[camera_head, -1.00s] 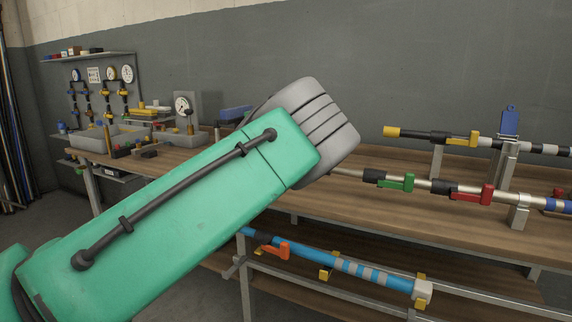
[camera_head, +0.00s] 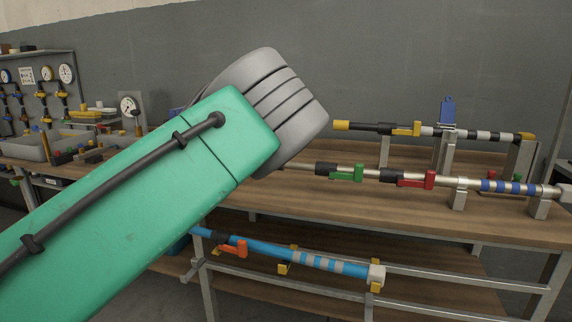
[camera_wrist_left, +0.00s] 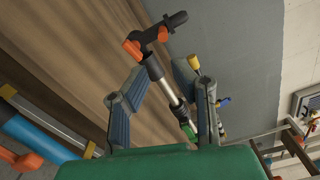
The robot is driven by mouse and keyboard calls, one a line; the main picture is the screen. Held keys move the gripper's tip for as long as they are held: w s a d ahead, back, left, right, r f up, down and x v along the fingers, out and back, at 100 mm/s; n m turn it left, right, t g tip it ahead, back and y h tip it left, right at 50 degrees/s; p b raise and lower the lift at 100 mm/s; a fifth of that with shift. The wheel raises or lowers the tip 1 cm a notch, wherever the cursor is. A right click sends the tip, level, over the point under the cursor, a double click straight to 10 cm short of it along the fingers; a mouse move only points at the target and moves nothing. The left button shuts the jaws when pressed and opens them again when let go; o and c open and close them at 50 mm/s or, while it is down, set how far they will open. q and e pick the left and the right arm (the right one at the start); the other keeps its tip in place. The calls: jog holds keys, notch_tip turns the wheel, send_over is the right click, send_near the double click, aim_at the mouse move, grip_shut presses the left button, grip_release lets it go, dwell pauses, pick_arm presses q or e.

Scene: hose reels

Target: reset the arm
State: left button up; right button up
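My left arm, green with a ribbed grey wrist (camera_head: 285,105), crosses the head view from the lower left. It hides its own gripper there. In the left wrist view my left gripper (camera_wrist_left: 160,68) has its two fingers spread apart. A silver pipe (camera_wrist_left: 172,92) with an orange-handled black end fitting (camera_wrist_left: 150,38) shows between and beyond the fingers. I cannot tell whether a finger touches it. In the head view the silver pipe (camera_head: 300,166), with green and red valve handles, comes out from behind my wrist above the bench. My right gripper is in neither current view.
A wooden workbench (camera_head: 390,215) runs along the grey wall. A striped pipe with a yellow handle (camera_head: 405,129) rests on stands behind. A blue pipe (camera_head: 310,259) lies on the lower rack. Gauges (camera_head: 66,74) and bins (camera_head: 40,145) are at the left.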

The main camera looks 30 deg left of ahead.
pick_arm(q)
jog(key=shift+f, duration=0.1)
jog(key=s+d+f+n+g, duration=0.2)
jog(key=s+f+n+g, duration=0.15)
jog(key=s+f, duration=0.45)
jog(key=s+d+f+n+g, duration=0.2)
jog(key=s+f+n+g, duration=0.15)
jog(key=f, duration=0.85)
jog(key=s+d+f+n+g, duration=0.2)
jog(key=s+d+f+n, duration=0.15)
jog(key=s+f, duration=0.5)
jog(key=s+d+f+n+g+h, duration=0.2)
jog(key=s+d, duration=0.5)
jog(key=s, duration=0.4)
jog(key=s+d+f+n+g+h, duration=0.2)
jog(key=s+d+f+n+g, duration=0.3)
jog(key=s+d+f, duration=0.3)
jog(key=s+g, duration=0.1)
jog(key=s, duration=0.2)
jog(key=shift+s+d+f, duration=0.15)
jog(key=shift+d+f, duration=0.1)
